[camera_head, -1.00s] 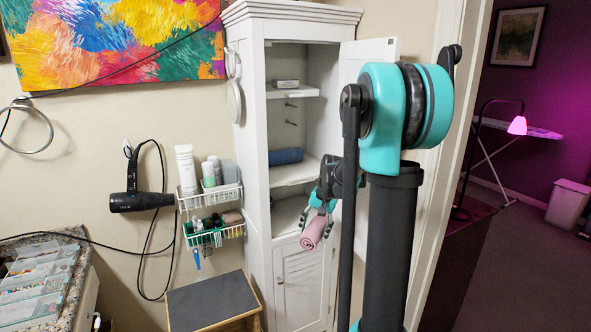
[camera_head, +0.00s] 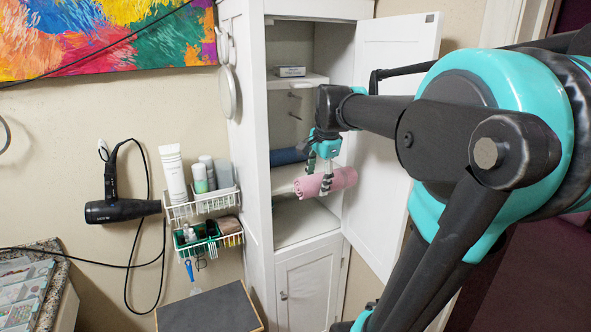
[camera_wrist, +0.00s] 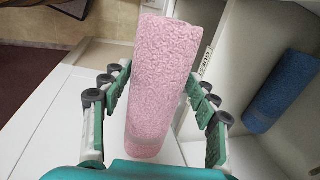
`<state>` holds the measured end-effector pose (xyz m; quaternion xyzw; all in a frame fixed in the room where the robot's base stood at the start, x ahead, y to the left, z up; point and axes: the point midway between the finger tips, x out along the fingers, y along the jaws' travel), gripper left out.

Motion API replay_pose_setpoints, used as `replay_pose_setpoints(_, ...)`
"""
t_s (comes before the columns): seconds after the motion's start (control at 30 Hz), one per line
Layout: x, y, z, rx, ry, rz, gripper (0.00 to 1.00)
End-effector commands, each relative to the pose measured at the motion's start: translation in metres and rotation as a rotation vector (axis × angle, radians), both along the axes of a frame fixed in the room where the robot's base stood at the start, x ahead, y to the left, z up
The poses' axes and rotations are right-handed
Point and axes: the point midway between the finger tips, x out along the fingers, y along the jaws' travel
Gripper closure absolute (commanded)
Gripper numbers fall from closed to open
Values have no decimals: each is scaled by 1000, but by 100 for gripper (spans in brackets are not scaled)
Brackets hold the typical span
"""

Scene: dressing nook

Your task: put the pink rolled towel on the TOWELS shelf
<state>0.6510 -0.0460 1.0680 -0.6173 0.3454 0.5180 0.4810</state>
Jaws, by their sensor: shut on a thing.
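The pink rolled towel (camera_head: 325,183) is in my gripper (camera_head: 320,178), in front of the open white cabinet (camera_head: 256,150). In the wrist view the pink rolled towel (camera_wrist: 165,65) lies lengthwise between the fingers of my gripper (camera_wrist: 155,105), which are shut on it. Behind it, a blue rolled towel (camera_head: 288,156) rests on a middle shelf, partly hidden by my gripper. The blue roll also shows in the wrist view (camera_wrist: 283,90), beside a shelf-edge label (camera_wrist: 205,63) that seems to read GUEST. I see no readable TOWELS label.
The cabinet door (camera_head: 395,130) stands open on the right, close to my arm. A small box (camera_head: 291,71) sits on the upper shelf. The lower compartment (camera_head: 300,222) looks empty. A wire rack (camera_head: 203,205) with bottles and a hair dryer (camera_head: 122,208) hang at the left.

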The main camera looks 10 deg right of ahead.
Motion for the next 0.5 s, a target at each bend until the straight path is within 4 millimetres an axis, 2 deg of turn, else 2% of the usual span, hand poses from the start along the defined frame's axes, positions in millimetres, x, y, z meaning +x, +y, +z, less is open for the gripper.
replay_pose_setpoints(0.03,12,4,0,0,0,3,77)
replay_pose_setpoints(0.3,69,22,0,0,0,3,77)
replay_pose_setpoints(0.5,98,32,0,0,0,2,77)
